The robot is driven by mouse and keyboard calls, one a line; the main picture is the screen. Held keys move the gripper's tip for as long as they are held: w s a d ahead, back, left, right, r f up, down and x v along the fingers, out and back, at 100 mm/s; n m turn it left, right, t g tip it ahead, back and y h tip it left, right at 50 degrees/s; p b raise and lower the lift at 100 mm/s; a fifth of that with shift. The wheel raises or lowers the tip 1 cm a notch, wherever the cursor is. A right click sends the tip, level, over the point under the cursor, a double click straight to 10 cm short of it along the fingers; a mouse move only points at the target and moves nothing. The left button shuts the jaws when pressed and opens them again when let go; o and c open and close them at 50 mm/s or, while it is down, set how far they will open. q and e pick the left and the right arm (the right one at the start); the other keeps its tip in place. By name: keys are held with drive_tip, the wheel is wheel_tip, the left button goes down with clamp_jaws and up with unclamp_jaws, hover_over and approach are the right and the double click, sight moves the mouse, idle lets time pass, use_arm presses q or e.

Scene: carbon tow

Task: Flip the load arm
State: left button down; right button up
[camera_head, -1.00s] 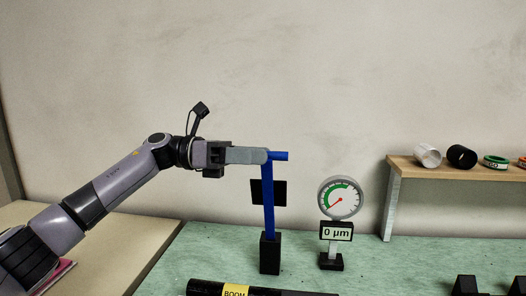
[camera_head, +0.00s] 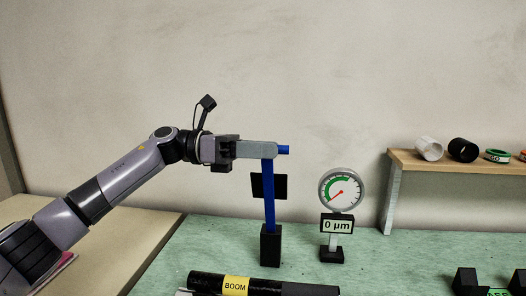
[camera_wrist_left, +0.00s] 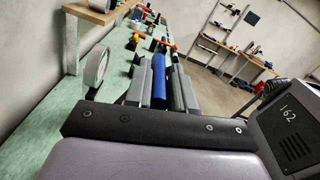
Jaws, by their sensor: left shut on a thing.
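The load arm (camera_head: 269,205) is a blue upright bar on a black base block (camera_head: 271,245), with a short blue handle (camera_head: 284,150) at its top pointing right. A dark plate (camera_head: 282,187) sits behind the bar. My left gripper (camera_head: 268,150) comes in level from the left and is shut on the blue handle at the top. In the left wrist view the blue handle (camera_wrist_left: 158,80) lies between the two grey fingers. The bar stands nearly upright. My right gripper is in neither view.
A round dial gauge (camera_head: 341,189) with a "0 µm" display (camera_head: 337,225) stands right of the load arm on the green bench (camera_head: 400,260). A black tube labelled BOOM (camera_head: 262,287) lies in front. A wooden shelf (camera_head: 455,167) with rolls is at right.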

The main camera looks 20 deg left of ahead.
use_arm(q)
drive_tip(key=s+d+f+m+b, duration=0.2)
drive_tip(key=s+f+m+b, duration=0.2)
drive_tip(key=s+f+b, duration=0.5)
drive_tip(key=shift+s+d+b, duration=0.25)
drive_tip(key=shift+s+b, duration=1.15)
drive_tip(key=shift+b, duration=1.8)
drive_tip(key=c, duration=1)
unclamp_jaws()
drive_tip(key=shift+r, duration=0.1)
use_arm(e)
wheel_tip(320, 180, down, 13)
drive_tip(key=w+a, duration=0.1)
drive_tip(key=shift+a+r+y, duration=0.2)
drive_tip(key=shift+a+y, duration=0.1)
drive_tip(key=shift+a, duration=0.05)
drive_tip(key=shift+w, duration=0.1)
use_arm(q)
drive_tip(key=s+a, duration=0.1)
drive_tip(key=a, duration=0.6)
drive_tip(key=shift+s+b, duration=0.2)
drive_tip(key=shift+b, duration=0.15)
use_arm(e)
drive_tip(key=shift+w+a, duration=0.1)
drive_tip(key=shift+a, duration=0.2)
